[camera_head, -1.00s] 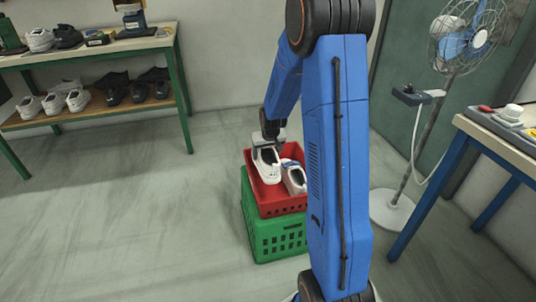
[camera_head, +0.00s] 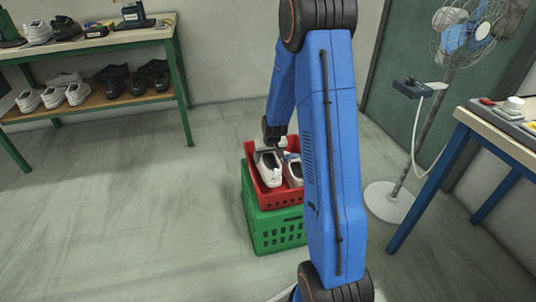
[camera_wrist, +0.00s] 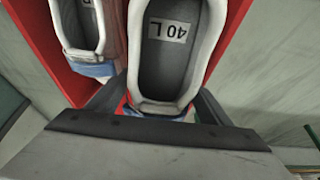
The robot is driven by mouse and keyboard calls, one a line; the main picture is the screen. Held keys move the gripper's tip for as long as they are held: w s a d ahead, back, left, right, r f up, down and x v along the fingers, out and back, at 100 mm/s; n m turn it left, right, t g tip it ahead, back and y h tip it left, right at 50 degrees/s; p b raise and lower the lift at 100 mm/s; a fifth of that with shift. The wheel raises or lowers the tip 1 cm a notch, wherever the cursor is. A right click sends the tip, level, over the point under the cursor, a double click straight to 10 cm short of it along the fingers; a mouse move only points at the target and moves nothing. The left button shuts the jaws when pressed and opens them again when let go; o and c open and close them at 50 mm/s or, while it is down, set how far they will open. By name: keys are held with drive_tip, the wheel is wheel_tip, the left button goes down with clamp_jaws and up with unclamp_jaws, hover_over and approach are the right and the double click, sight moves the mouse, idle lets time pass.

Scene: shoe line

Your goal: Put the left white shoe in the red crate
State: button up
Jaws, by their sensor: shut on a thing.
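A white shoe (camera_head: 271,174) with a dark inside is in the red crate (camera_head: 283,198), at its left side. In the wrist view this shoe (camera_wrist: 142,72) carries the label "40 L". My gripper (camera_head: 269,150) is shut on its heel end, with a finger on each side. I cannot tell whether the sole touches the crate floor. A second white shoe (camera_head: 293,173) lies in the crate to the right, partly hidden by my arm; it also shows at the left of the wrist view (camera_wrist: 66,25).
The red crate stands on a green crate (camera_head: 280,232). Shelves with several white shoes (camera_head: 77,95) and black shoes stand at the back left. A fan (camera_head: 385,200) and a workbench (camera_head: 500,140) stand at the right. The floor to the left is clear.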

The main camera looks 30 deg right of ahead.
drive_tip(key=shift+f, duration=3.8)
drive_tip(key=o, duration=1.4)
drive_tip(key=shift+v, duration=8.75)
drive_tip(key=shift+s, duration=0.1)
